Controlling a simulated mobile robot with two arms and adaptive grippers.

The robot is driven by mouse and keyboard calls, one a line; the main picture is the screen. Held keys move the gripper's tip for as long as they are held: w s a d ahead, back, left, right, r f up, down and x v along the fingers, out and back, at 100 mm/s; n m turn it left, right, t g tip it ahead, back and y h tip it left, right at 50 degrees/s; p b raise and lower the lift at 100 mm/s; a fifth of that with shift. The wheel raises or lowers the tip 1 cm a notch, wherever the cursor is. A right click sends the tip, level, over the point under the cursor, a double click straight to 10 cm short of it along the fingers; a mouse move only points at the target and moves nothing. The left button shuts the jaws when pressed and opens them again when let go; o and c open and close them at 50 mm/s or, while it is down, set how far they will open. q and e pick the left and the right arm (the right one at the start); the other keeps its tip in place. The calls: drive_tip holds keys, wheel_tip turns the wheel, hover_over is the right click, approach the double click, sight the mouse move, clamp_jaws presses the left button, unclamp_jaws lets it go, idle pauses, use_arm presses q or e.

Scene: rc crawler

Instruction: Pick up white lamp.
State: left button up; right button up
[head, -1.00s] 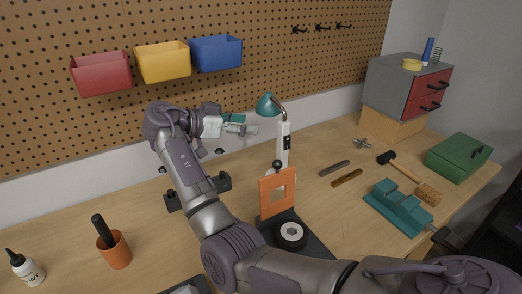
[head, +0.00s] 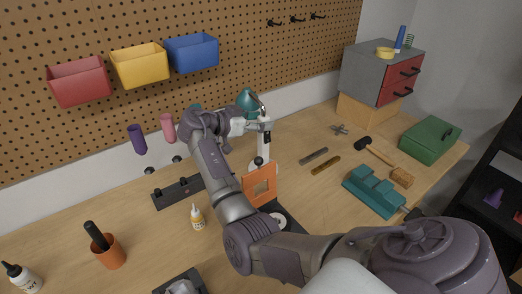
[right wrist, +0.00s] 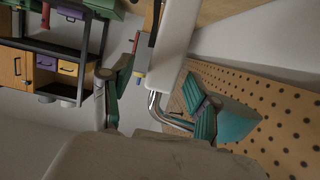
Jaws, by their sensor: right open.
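The white lamp (head: 263,144) stands upright on the workbench, with a white post, a chrome neck and a teal shade (head: 247,99). In the right wrist view, the white post (right wrist: 176,38), chrome neck (right wrist: 155,106) and teal shade (right wrist: 237,121) are close up. My right gripper (head: 256,122) is at the upper post, just below the shade. It is open; in the right wrist view its teal-padded fingers (right wrist: 158,104) are on either side of the post and neck. Contact cannot be told. My left gripper is out of view.
An orange frame (head: 260,187) stands just in front of the post. A small glue bottle (head: 197,217) and orange cup (head: 108,254) are to the left. A teal vise (head: 374,191), hammer (head: 379,151) and green box (head: 430,139) are to the right. The pegboard (head: 270,60) is behind.

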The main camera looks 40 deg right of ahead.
drive_tip(key=shift+x, duration=0.85)
drive_tip(key=shift+w+a, duration=0.1)
drive_tip(key=shift+c, duration=0.6)
clamp_jaws()
drive_tip(key=shift+r, duration=0.1)
